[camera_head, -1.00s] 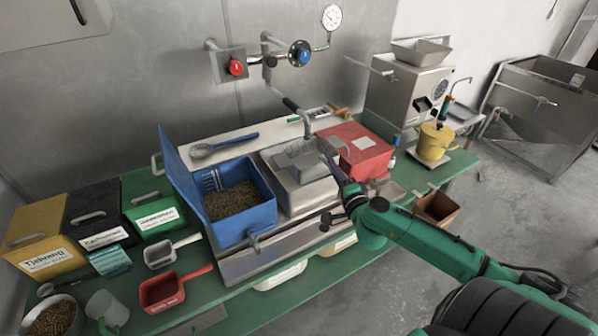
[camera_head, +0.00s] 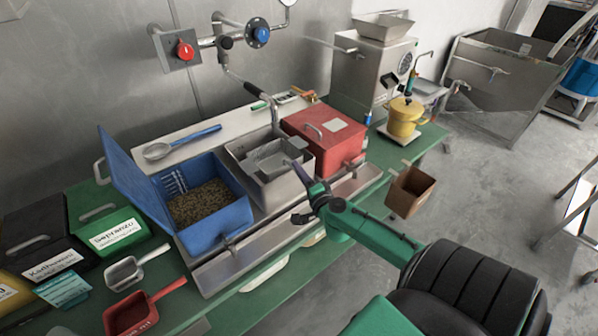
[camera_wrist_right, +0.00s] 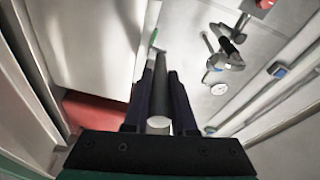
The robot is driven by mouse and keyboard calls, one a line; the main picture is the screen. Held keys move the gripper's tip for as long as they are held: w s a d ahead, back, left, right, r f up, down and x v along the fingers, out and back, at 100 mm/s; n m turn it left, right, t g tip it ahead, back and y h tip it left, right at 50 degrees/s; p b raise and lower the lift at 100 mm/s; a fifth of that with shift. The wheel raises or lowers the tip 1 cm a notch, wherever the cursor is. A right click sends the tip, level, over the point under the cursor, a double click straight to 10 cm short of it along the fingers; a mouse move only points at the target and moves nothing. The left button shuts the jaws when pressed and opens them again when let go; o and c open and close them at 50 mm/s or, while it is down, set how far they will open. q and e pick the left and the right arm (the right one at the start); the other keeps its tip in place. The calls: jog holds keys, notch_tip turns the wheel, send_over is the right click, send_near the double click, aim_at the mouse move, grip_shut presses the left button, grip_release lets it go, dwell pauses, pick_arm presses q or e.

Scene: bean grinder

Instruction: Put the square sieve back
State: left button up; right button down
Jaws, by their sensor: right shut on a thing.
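The square sieve (camera_head: 268,157) is a grey, shallow square pan. In the head view it sits at the mouth of the open metal box (camera_head: 287,187), between the blue and red boxes; I cannot tell whether it is fully seated. My right gripper (camera_head: 301,175) is at the box's front right edge, beside the sieve. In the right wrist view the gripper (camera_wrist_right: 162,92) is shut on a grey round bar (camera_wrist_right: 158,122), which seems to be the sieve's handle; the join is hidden. My left gripper is out of view.
The open blue box (camera_head: 234,222) of beans stands left of the metal box. The closed red box (camera_head: 335,140) stands close on the right. A pipe with a handle (camera_head: 262,95) reaches down behind. A brown container (camera_head: 411,192) hangs at the table's right edge.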

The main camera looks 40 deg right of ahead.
jog(key=shift+s, duration=0.2)
jog(key=shift+f+b, duration=0.3)
jog(key=shift+f, duration=0.15)
jog(key=c, duration=0.7)
grip_release()
jog(key=shift+c, duration=0.2)
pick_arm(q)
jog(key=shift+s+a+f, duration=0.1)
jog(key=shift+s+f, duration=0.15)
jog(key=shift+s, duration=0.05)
pick_arm(e)
jog(key=shift+a, duration=0.1)
jog(key=shift+r, duration=0.1)
